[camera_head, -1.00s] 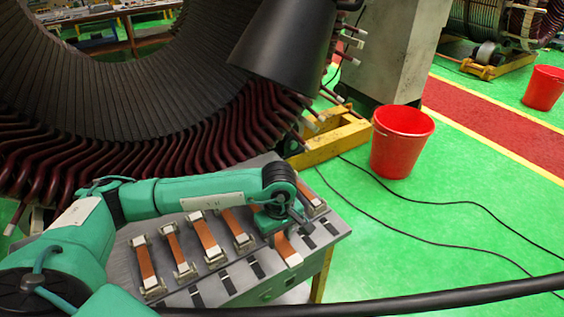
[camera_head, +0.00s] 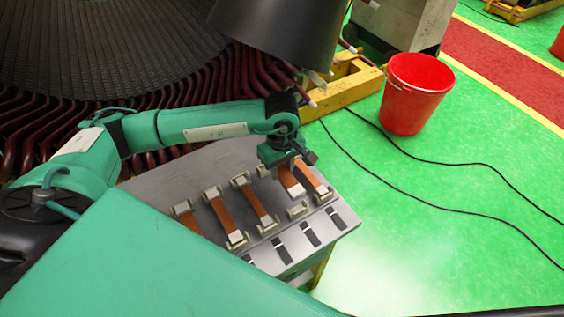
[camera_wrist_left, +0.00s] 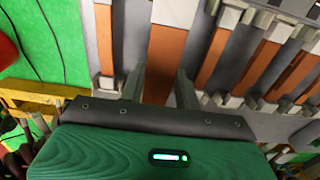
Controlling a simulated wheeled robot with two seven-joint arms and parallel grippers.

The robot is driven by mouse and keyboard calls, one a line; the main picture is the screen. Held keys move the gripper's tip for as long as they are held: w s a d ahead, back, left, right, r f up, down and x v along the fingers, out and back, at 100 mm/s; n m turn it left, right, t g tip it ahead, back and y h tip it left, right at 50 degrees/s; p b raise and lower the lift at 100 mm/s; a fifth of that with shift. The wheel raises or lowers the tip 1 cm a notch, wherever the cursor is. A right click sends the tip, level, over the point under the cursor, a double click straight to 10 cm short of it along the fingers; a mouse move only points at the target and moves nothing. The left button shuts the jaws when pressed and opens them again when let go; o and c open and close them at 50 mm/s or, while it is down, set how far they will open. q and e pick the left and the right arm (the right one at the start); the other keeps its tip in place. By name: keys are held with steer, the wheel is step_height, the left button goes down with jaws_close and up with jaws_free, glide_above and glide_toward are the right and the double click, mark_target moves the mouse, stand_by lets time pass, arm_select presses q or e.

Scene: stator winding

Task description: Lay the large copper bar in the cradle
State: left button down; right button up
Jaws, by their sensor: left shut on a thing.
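My left gripper (camera_head: 287,160) is shut on a flat copper bar with a white end (camera_head: 291,184). It holds the bar over the right part of the grey bench. In the left wrist view the held bar (camera_wrist_left: 164,58) runs between the two fingers (camera_wrist_left: 160,88). A cradle with nothing in it (camera_head: 297,211) shows just left of and in front of the held bar in the head view. The bar's height above the bench is hard to tell. The bar's far end is hidden by the gripper. My right gripper is not in view.
Several copper bars, among them one in the middle (camera_head: 257,205), lie in cradles left of the held bar. Another bar (camera_head: 311,174) lies close on its right. The large stator (camera_head: 60,60) stands behind the bench. A red bucket (camera_head: 414,95) stands on the green floor.

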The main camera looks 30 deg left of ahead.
mark_target(282, 172)
arm_select(q)
steer(key=shift+w+a+f, duration=0.1)
steer(key=shift+w+f, duration=0.05)
steer(key=shift+f, duration=0.55)
step_height(282, 172, down, 5)
steer(key=b, duration=0.5)
steer(key=c, duration=0.9)
jaws_free()
step_height(282, 172, up, 13)
steer(key=b, duration=0.3)
steer(key=shift+f+b, duration=0.1)
steer(key=shift+b, duration=0.3)
steer(key=shift+r, duration=0.55)
steer(key=shift+s, duration=0.2)
